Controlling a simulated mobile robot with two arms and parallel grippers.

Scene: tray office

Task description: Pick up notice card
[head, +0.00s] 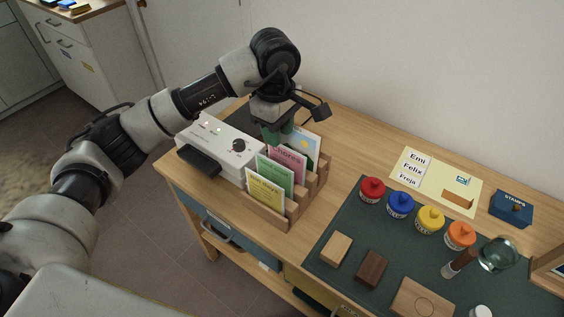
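A wooden card rack (288,209) stands on the desk with several upright cards in its slots. From front to back I see a yellow card (264,191), a green card (276,175), a pink card (289,160) and a pale card with a blue and yellow picture (312,139). Their small print is hard to read, so I cannot tell which is the notice card. My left gripper (277,134) points down at the back of the rack, just behind or at the pink card. Its fingertips are partly hidden, so its opening is unclear. My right gripper is out of view.
A white laminator-like machine (221,149) with a black knob stands left of the rack. A dark green mat (340,223) at right holds coloured ink pots, wooden blocks and a stamp. A pale name sheet (437,182) and a blue stamps box (511,208) lie behind.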

